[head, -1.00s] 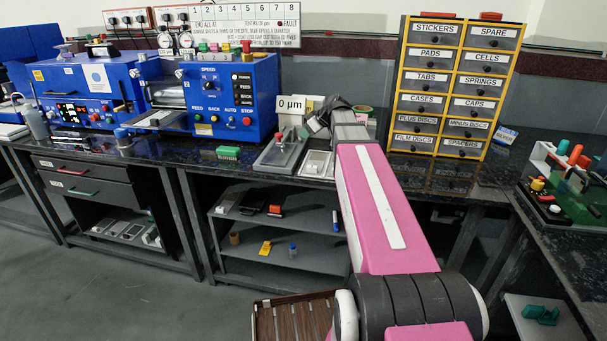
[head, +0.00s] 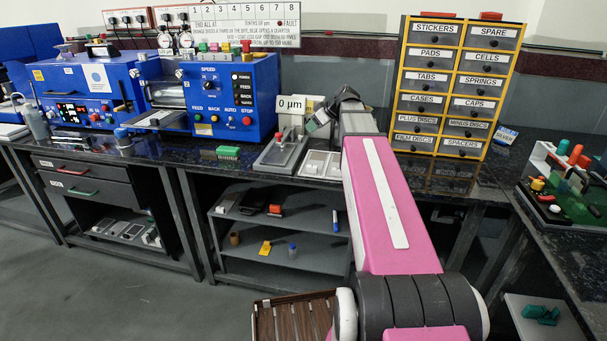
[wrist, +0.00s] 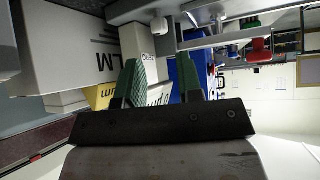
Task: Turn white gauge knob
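The thickness gauge (head: 281,148) stands on the bench in the head view, a grey base with a white "0 µm" display (head: 291,104) above it. A white lettered block (wrist: 158,93) shows behind the gap.
White boxes (wrist: 75,48) lie close by on the left of the wrist view. A blue machine (head: 230,95) stands left of the gauge. A yellow drawer cabinet (head: 407,60) stands to the right. A pale tray (head: 316,163) lies on the bench beside the gauge.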

